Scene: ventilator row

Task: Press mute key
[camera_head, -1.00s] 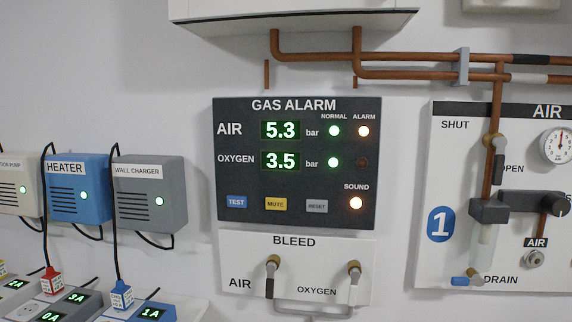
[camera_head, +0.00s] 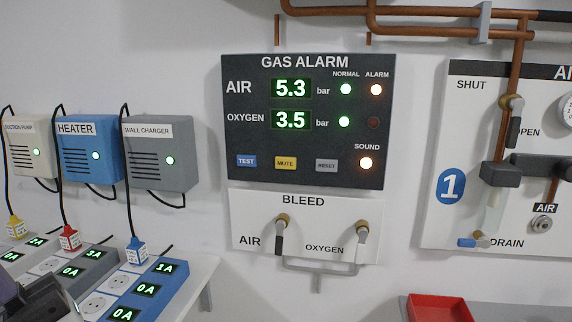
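The yellow MUTE key (camera_head: 286,163) is on the lower part of the dark GAS ALARM panel (camera_head: 240,125), between the blue TEST key (camera_head: 246,161) and the grey RESET key (camera_head: 326,165). Nothing covers or touches it. The panel reads 5.3 bar for air and 3.5 bar for oxygen. Both green NORMAL lights are lit.
Below the panel is the BLEED board (camera_head: 250,212) with two valves. Left are the wall charger box (camera_head: 177,135), the heater box (camera_head: 80,150) and socket strips with plugs on a shelf. A valve board (camera_head: 440,230) and red tray (camera_head: 437,308) are at right. Space before the panel looks clear.

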